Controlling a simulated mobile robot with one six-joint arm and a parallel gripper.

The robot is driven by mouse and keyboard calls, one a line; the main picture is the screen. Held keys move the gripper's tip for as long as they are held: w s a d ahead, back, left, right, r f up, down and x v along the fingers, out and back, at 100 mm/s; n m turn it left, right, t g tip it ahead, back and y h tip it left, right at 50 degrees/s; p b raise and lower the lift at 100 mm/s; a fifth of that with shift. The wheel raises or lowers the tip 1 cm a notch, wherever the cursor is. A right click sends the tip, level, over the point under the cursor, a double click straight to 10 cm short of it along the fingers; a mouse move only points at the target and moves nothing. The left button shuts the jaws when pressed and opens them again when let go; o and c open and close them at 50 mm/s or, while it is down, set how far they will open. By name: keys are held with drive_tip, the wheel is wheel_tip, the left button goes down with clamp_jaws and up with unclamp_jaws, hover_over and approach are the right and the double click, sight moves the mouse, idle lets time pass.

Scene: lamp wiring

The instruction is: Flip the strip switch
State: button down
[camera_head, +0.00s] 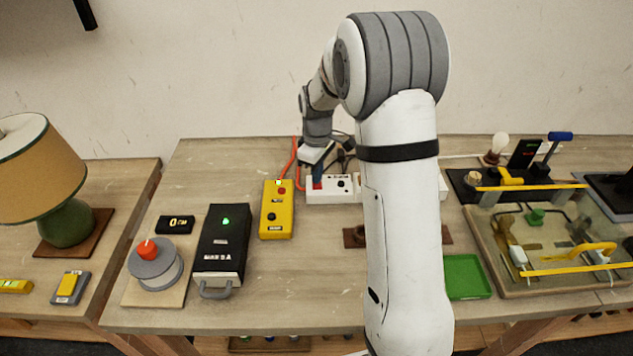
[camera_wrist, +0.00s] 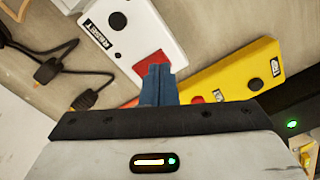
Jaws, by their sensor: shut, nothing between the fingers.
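The white power strip (camera_head: 345,188) lies towards the back of the table, its right part hidden behind my arm. Its red switch (camera_head: 317,183) is at the left end and also shows in the wrist view (camera_wrist: 151,59). My gripper (camera_head: 318,180) is shut and empty, with its blue fingertips (camera_wrist: 157,70) right at the red switch. The fingers cover part of the switch. I cannot tell whether they touch it or which way the switch is set.
A yellow box (camera_head: 277,210) with a red button stands just left of the strip. A black box (camera_head: 222,240) with a green light is further left. Dark cables and plugs (camera_wrist: 50,70) lie near the strip. A green tray (camera_head: 467,277) is at right.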

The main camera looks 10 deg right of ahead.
drive_tip(key=shift+f+b, duration=0.7)
drive_tip(key=shift+f, duration=0.3)
idle(0.8)
drive_tip(key=shift+r+p, duration=2.3)
drive_tip(key=shift+r, duration=1.25)
